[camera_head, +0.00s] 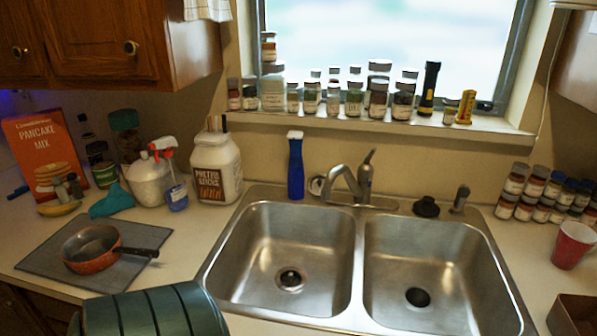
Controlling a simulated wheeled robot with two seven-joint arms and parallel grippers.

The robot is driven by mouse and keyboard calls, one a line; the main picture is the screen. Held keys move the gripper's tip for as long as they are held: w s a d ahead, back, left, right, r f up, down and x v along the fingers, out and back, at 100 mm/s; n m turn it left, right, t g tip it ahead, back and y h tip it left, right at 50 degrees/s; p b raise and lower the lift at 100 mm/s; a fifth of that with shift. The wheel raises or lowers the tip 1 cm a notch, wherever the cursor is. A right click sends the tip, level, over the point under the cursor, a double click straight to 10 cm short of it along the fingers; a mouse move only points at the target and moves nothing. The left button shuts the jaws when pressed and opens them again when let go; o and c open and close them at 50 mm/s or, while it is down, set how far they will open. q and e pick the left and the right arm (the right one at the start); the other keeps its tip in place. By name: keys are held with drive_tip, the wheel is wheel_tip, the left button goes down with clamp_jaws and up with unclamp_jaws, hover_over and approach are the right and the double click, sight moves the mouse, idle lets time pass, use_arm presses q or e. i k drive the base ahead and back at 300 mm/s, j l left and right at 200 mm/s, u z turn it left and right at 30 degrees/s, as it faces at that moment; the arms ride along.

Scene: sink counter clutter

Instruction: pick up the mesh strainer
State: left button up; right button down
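I cannot make out a mesh strainer in the head view. The nearest thing in shape is a round copper-coloured pan (84,266) with a dark handle pointing right. It sits on a grey mat (45,262) on the counter left of the sink. Neither my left gripper nor my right gripper is in view.
A double steel sink (358,262) with empty basins fills the middle. A dark green ribbed object (146,312) is cut off at the bottom left. A pancake mix box (42,155), bottles and a white jug (216,168) stand behind the mat. A red cup (572,245) stands right.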

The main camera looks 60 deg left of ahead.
sight(290, 279)
drive_tip(key=u, duration=1.8)
